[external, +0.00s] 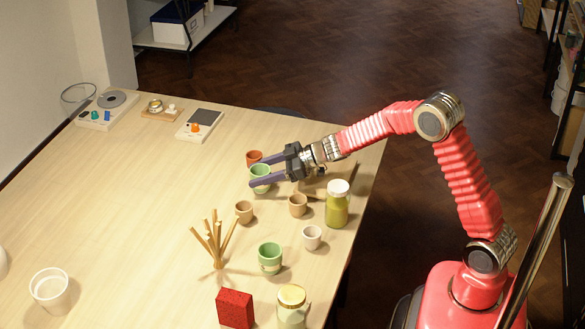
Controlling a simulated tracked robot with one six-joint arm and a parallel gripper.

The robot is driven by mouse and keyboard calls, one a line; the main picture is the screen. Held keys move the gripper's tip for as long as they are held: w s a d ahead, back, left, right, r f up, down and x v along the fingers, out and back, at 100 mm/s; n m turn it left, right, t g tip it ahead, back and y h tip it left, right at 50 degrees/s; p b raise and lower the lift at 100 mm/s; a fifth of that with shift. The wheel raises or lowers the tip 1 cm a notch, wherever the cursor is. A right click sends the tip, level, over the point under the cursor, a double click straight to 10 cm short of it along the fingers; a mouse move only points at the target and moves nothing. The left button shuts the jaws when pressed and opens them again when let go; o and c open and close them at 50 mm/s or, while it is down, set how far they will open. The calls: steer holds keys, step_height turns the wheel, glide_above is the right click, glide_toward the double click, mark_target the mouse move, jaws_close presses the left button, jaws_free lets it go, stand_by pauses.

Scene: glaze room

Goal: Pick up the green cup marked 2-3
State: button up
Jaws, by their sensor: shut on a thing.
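A green cup (261,171) stands upright near the right side of the table, with my gripper (257,172) shut on it. The two purple fingers lie on either side of the cup and cover part of its wall. I cannot tell whether its base touches the table. A second green cup (270,257) stands upright nearer the front, clear of my gripper. No mark can be read on either green cup at this size.
A reddish-brown cup (254,157) is close behind the held cup. Tan cups (298,205) (244,211), a white cup (312,237), a lidded jar (337,207) and a wooden peg stand (217,250) are nearer the front. The table's left middle is clear.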

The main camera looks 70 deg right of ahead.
step_height(320, 180, up, 9)
steer(key=shift+r, duration=0.15)
